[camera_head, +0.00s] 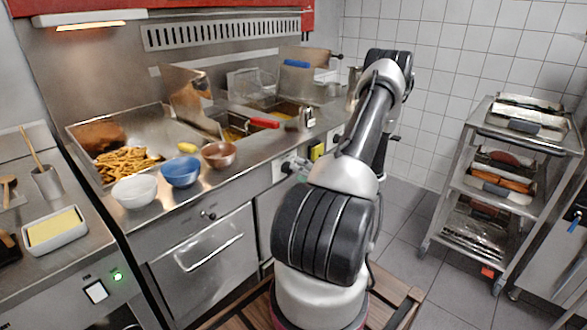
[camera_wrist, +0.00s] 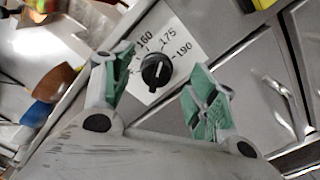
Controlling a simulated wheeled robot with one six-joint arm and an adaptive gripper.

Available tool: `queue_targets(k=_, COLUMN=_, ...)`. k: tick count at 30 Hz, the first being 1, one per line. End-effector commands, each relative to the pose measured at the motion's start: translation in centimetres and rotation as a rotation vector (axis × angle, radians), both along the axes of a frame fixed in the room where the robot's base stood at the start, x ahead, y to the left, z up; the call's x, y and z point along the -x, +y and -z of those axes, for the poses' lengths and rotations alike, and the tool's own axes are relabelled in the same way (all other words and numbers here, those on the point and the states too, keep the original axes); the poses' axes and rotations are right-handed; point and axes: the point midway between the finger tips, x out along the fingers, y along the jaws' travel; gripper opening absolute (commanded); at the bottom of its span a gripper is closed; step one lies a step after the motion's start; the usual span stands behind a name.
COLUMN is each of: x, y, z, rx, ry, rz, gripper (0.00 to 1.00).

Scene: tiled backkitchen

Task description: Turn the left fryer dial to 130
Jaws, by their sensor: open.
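The black round fryer dial (camera_wrist: 155,71) sits on a white label plate in the wrist view, with 160, 175 and 190 readable. A light pointer line shows on the dial, but I cannot tell its exact setting; no 130 is visible. My gripper (camera_wrist: 160,66) is open, its green-padded fingers on either side of the dial in the picture. I cannot tell whether they touch it. In the head view, the left dial's white plate (camera_head: 278,171) is on the fryer front, with my gripper end (camera_head: 297,166) close beside it. My arm partly hides this area.
The fryer counter holds a red-handled basket (camera_head: 263,122), a white bowl (camera_head: 134,191), a blue bowl (camera_head: 181,173) and a brown bowl (camera_head: 219,155). A yellow item (camera_head: 317,152) is near the arm. A shelf trolley (camera_head: 453,190) stands right; tiled floor between is clear.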

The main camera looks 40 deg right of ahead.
Motion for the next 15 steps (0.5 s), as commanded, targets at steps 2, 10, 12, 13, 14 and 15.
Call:
queue_targets(k=2, x=-1.4, y=0.2, z=0.0, rx=0.001, ry=0.000, rz=-0.004, gripper=0.58)
queue_targets(k=10, x=-3.8, y=0.4, z=0.0, rx=0.002, ry=0.001, rz=-0.003, gripper=0.58)
queue_targets(k=12, x=-3.9, y=0.4, z=0.0, rx=0.002, ry=0.001, rz=-0.003, gripper=0.58)
queue_targets(k=13, x=-3.9, y=0.4, z=0.0, rx=0.002, ry=0.001, rz=-0.003, gripper=0.58)
queue_targets(k=14, x=-3.9, y=0.4, z=0.0, rx=0.002, ry=0.001, rz=-0.003, gripper=0.58)
queue_targets(k=15, x=-3.9, y=0.4, z=0.0, rx=0.002, ry=0.001, rz=-0.003, gripper=0.58)
